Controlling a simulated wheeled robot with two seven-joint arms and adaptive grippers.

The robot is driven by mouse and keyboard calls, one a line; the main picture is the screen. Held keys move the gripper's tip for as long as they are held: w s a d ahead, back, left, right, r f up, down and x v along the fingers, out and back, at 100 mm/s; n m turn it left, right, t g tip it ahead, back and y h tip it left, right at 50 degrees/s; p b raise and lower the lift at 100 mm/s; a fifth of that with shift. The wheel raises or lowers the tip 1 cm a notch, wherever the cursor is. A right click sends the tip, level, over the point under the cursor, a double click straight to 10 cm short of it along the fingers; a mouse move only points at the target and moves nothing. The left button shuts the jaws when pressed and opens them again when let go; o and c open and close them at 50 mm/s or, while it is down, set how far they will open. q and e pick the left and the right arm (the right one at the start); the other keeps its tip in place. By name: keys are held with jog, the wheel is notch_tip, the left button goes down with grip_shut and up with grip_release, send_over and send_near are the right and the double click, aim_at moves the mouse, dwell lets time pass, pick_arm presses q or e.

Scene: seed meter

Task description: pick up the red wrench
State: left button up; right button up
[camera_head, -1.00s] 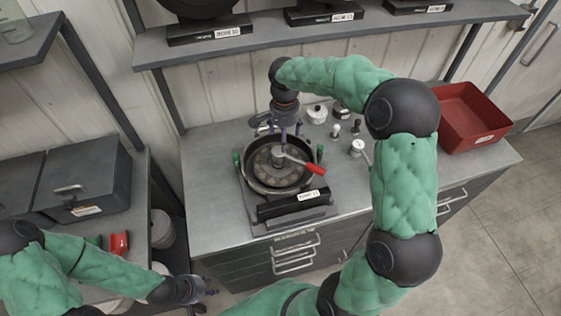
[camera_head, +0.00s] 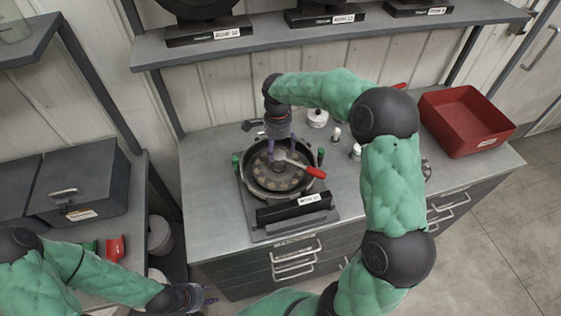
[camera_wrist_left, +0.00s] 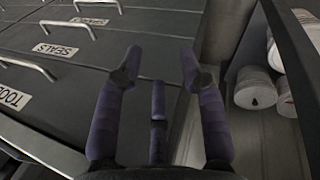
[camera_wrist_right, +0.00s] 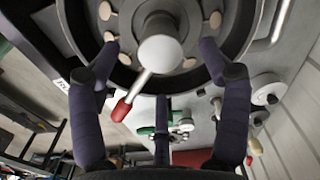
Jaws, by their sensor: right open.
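The red wrench (camera_head: 313,171) has a red handle and a pale metal shaft. It lies across the round seed meter (camera_head: 256,185), its inner end at the central hub. In the right wrist view its red tip (camera_wrist_right: 122,110) and shaft show below the round pale hub top (camera_wrist_right: 160,53). My right gripper (camera_head: 279,150) points down over the hub. Its fingers (camera_wrist_right: 158,45) are apart on either side of the hub top, with nothing gripped. My left gripper (camera_head: 207,297) is low at the left, off the counter. Its fingers (camera_wrist_left: 160,62) are apart and empty.
A red bin (camera_head: 466,120) stands at the counter's right end. Small white parts (camera_head: 317,117) lie behind and right of the meter, partly hidden by my right arm. Dark drawer boxes (camera_head: 78,185) stand at left. A shelf (camera_head: 330,34) runs above the counter. The counter's left side is bare.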

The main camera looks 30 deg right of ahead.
aim_at(279, 154)
jog(key=f, duration=0.4)
jog(key=shift+d+f, duration=0.2)
jog(key=shift+f, duration=0.2)
jog(key=shift+r, duration=0.1)
grip_shut()
jog(key=shift+r, duration=0.3)
notch_tip(279, 154, up, 2)
jog(key=shift+w+r, duration=0.1)
jog(key=shift+r, duration=0.1)
jog(key=s+a+r, duration=0.7)
jog(key=s+r, duration=0.3)
jog(key=s, duration=0.2)
jog(key=shift+s+p, duration=0.15)
jog(key=shift+p, duration=0.2)
